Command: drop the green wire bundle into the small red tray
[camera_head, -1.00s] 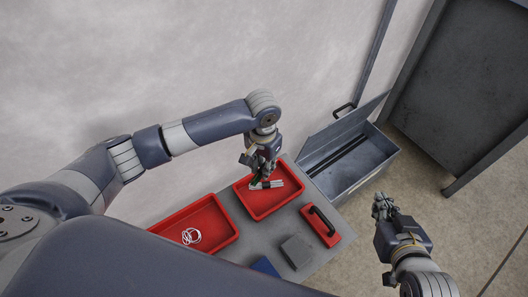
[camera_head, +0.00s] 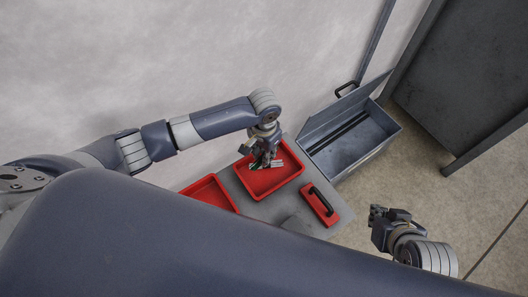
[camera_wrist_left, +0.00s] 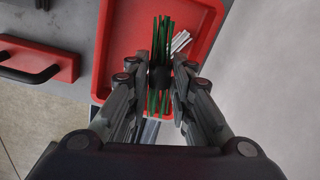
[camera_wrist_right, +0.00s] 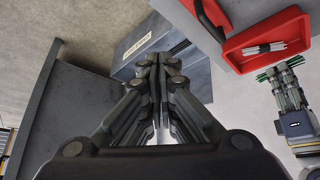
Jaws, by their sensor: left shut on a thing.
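My left gripper (camera_wrist_left: 160,80) is shut on the green wire bundle (camera_wrist_left: 164,40), whose dark middle sits between the fingertips. The bundle also shows as a little green under the gripper in the head view (camera_head: 254,166). It is over a red tray (camera_head: 268,189) that holds a white-grey bundle (camera_wrist_left: 180,42); I cannot tell its exact height above the tray floor. The tray and the green wires (camera_wrist_right: 281,68) show at the upper right in the right wrist view. My right gripper (camera_wrist_right: 157,60) looks shut and empty, away to the right of the table.
A second red tray (camera_head: 211,193) is partly hidden by my body. A red block with a black handle (camera_head: 320,204) lies on the grey table (camera_head: 241,187). An open grey metal box (camera_head: 357,150) stands beyond it, and a dark cabinet (camera_head: 463,82) at the right.

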